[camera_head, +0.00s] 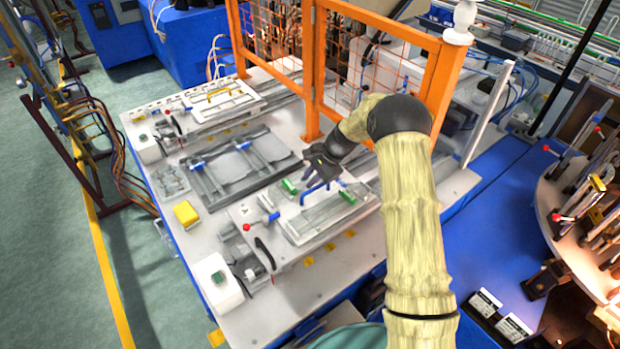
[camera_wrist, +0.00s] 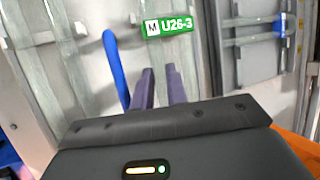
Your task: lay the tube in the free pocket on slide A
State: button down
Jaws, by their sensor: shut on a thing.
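My gripper (camera_head: 318,178) is over the front slide (camera_head: 325,212), the one with a blue handle (camera_head: 318,187). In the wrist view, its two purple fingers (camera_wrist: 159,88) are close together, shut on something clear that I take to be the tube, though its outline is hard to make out. The blue handle (camera_wrist: 115,65) stands just left of the fingers. Long clear strips run along the slide bed. Green labels (camera_head: 347,197) also show on the front slide. I cannot tell which pocket is free or whether the tube touches the slide.
A back slide with a yellow handle (camera_head: 220,95) is at the upper left of the bench. A dark fixture with blue clamps (camera_head: 240,160) lies between. An orange mesh guard (camera_head: 435,85) stands close behind my arm. A yellow block (camera_head: 186,214) sits at the bench's left.

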jog(key=shift+f, duration=0.15)
dwell(0.4)
jog(key=c, duration=1.3)
grip_release()
jog(key=b+v, duration=0.5)
jog(key=v, duration=1.2)
jog(key=shift+r+b, duration=0.3)
